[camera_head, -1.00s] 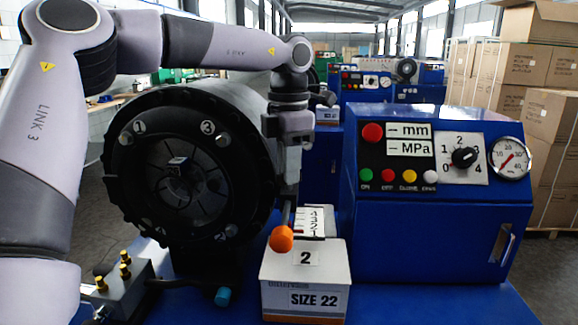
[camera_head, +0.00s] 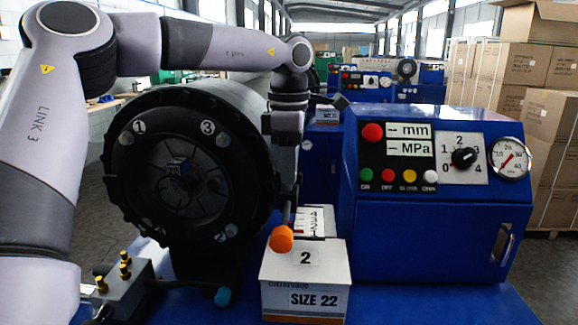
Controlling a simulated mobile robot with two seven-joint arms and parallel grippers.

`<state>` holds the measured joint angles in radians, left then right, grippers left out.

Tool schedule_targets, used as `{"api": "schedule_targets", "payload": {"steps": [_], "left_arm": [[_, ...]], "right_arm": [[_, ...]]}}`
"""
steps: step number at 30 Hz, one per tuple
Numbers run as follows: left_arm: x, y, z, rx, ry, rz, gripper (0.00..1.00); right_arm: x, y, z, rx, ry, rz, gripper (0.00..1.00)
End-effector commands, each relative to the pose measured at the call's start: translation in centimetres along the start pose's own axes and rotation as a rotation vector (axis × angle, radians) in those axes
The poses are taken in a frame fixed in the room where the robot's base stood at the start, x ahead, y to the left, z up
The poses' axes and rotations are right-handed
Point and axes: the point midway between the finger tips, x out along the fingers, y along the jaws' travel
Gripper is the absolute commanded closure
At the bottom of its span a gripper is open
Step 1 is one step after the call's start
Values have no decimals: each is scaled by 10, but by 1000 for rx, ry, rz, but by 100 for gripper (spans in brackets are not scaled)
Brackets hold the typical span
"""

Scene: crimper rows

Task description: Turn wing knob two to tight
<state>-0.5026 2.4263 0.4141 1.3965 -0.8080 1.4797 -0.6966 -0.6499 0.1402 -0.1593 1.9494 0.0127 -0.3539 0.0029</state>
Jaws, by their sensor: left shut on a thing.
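My left gripper (camera_head: 288,205) points down at the right of the head, apart from that knob. It is shut on a thin grey rod with an orange knob (camera_head: 281,239) at its lower end, above a white box. The fingertips are dark and partly unclear. My right gripper is not in view.
The white box marked 2 and SIZE 22 (camera_head: 305,299) stands in front. A blue control cabinet (camera_head: 430,245) with dial and gauge fills the right. A small valve block with brass fittings (camera_head: 135,290) sits lower left. Cartons (camera_head: 525,65) are stacked behind.

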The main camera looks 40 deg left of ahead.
Motion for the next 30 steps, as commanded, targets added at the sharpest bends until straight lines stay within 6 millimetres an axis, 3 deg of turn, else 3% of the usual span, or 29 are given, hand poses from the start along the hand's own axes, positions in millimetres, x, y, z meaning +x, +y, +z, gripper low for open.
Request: {"api": "schedule_targets", "payload": {"steps": [9, 10, 12, 23, 30], "left_arm": [[-2, 1, 0, 5, -3, 6, 100], [-2, 1, 0, 5, -3, 6, 84], [-2, 1, 0, 4, -3, 6, 62], [-5, 0, 0, 2, -1, 3, 62], [-42, 1, 1, 1, -3, 6, 62]], "right_arm": [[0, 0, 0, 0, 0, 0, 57], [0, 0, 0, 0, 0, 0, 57], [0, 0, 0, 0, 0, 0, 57], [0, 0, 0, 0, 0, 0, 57], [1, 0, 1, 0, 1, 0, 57]]}}
